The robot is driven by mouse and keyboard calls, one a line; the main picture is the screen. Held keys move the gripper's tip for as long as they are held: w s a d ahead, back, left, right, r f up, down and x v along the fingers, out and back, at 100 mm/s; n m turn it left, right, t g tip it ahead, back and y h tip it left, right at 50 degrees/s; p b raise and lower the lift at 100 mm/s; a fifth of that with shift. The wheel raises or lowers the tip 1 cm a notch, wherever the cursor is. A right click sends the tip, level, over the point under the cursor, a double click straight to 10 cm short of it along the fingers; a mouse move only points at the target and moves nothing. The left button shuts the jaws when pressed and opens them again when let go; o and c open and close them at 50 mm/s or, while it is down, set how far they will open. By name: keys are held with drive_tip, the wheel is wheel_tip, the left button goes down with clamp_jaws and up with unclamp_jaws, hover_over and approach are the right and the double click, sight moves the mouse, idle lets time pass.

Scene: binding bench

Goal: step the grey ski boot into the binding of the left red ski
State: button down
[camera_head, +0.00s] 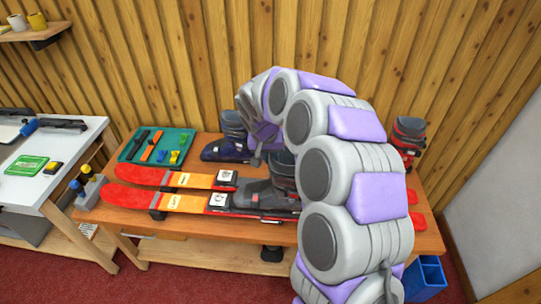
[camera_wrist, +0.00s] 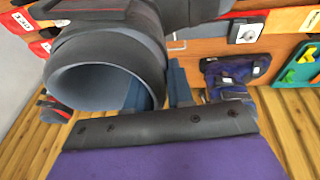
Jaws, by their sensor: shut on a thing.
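The grey ski boot (camera_head: 262,192) is over the nearer red ski (camera_head: 130,197) on the bench, its toe pointing left. I take this as the left ski, since the tips point left. The boot looks roughly level; I cannot tell if its sole touches the binding (camera_head: 219,199). My gripper is shut on the rim of the boot's cuff; in the wrist view, one blue finger lies inside the open cuff (camera_wrist: 100,75) and one outside, with the gripper (camera_wrist: 160,88) between. My arm hides the boot's heel side and the ski's rear part in the head view.
The other red ski (camera_head: 140,174) lies behind, parallel. A navy boot (camera_head: 225,150) stands behind the skis, beside a green tray (camera_head: 127,152) of small parts. A red and dark boot (camera_head: 408,135) stands at the right. A white table (camera_head: 60,150) is at the left.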

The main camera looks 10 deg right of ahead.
drive_tip(key=shift+f, duration=0.7)
drive_tip(key=shift+d, duration=0.1)
drive_tip(key=c, duration=1.1)
unclamp_jaws()
drive_tip(key=shift+r, duration=0.1)
drive_tip(key=shift+c, duration=0.2)
drive_tip(key=o, duration=0.7)
drive_tip(key=shift+r+p, duration=1.55)
drive_tip(key=shift+r, duration=2.05)
drive_tip(key=shift+r+p, duration=0.6)
drive_tip(key=shift+r, duration=0.75)
drive_tip(key=shift+s, duration=0.1)
